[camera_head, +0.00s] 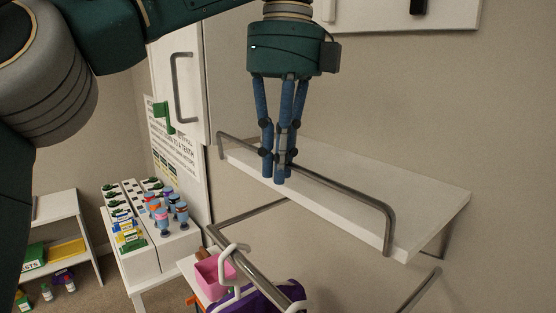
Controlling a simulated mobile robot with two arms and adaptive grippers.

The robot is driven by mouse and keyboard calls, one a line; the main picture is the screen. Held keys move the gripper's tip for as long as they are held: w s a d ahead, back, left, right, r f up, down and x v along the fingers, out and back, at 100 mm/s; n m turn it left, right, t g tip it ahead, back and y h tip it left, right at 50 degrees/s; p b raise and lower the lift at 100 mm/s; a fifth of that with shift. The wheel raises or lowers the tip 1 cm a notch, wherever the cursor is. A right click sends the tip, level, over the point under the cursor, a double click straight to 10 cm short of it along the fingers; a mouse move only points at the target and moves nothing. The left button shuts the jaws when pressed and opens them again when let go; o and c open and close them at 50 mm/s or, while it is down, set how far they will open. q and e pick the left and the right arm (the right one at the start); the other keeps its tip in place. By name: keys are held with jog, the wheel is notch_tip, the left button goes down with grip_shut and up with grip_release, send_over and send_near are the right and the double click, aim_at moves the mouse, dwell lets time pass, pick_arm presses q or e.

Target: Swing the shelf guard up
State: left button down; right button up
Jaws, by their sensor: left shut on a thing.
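The shelf guard (345,189) is a bent grey metal rail along the front edge of a white wall shelf (400,185). It stands up above the shelf's front edge, with its bent ends at the left and right. My left gripper (279,170) points down from above at the guard's left-middle part. Its blue fingers are shut on the rail and hide a short piece of it. My right gripper does not show.
A lower metal rail (245,263) runs below the shelf, near a pink container (217,276) and a purple thing (262,298). A white cabinet (180,85) stands behind to the left. A white table (150,255) holds small coloured items. The shelf top looks bare.

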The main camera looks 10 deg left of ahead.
pick_arm(q)
jog(key=c, duration=1.8)
grip_release()
jog(key=shift+f, duration=0.1)
jog(key=shift+w, duration=0.1)
jog(key=shift+s, duration=0.2)
